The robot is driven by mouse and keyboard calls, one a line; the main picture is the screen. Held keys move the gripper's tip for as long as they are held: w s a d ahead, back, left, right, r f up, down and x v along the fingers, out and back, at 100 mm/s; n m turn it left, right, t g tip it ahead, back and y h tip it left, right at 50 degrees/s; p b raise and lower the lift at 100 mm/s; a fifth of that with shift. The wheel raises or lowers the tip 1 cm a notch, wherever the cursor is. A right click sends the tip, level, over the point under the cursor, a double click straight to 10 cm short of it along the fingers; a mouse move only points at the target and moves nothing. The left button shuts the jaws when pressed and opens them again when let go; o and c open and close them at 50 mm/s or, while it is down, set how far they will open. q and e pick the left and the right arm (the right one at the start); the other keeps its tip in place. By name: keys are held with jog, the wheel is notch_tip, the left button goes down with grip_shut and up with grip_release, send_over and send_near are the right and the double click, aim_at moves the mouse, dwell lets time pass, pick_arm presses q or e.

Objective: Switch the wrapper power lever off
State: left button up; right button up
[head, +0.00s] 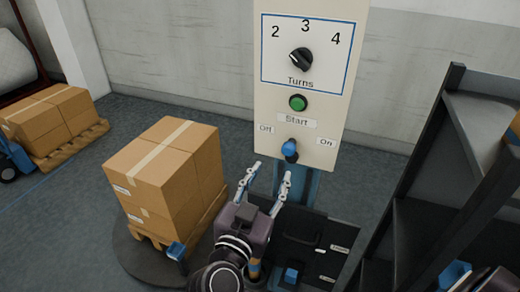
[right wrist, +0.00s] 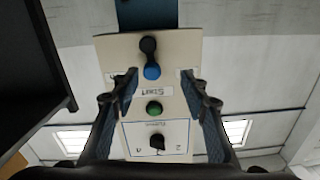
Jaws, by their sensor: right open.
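The power lever has a blue knob (head: 289,147) on a dark pivot, low on the cream control panel (head: 267,102), between the "Off" label on the left and the "On" label on the right. It stands nearly upright, leaning slightly toward "Off". In the right wrist view the panel appears upside down, with the blue knob (right wrist: 152,72) between the fingers. My right gripper (head: 271,171) is open and empty, just below and left of the lever in the head view. Contact with the knob cannot be made out. My left gripper is not in view.
A green start button (head: 298,102) and a black turns dial (head: 301,60) sit above the lever. Stacked cartons (head: 168,175) stand on a pallet on the round turntable (head: 130,255) at left. A dark shelf rack (head: 425,170) stands close at right.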

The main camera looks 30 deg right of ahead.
aim_at(286, 153)
jog(key=shift+m+h, duration=0.3)
jog(key=shift+m, duration=0.1)
jog(key=w+d+p, duration=0.1)
jog(key=d, duration=0.1)
jog(key=w+d+r+p, duration=0.1)
jog(key=d, duration=0.1)
jog(key=w+d+p, duration=0.1)
jog(key=d, duration=0.1)
jog(key=shift+w+d+r, duration=0.1)
jog(key=shift+w+r, duration=0.15)
jog(key=shift+w, duration=0.05)
jog(key=shift+w+d+p, duration=0.15)
jog(key=shift+w+p, duration=0.05)
jog(key=shift+p, duration=0.15)
jog(key=shift+d+f, duration=0.15)
jog(key=shift+c, duration=0.5)
grip_shut()
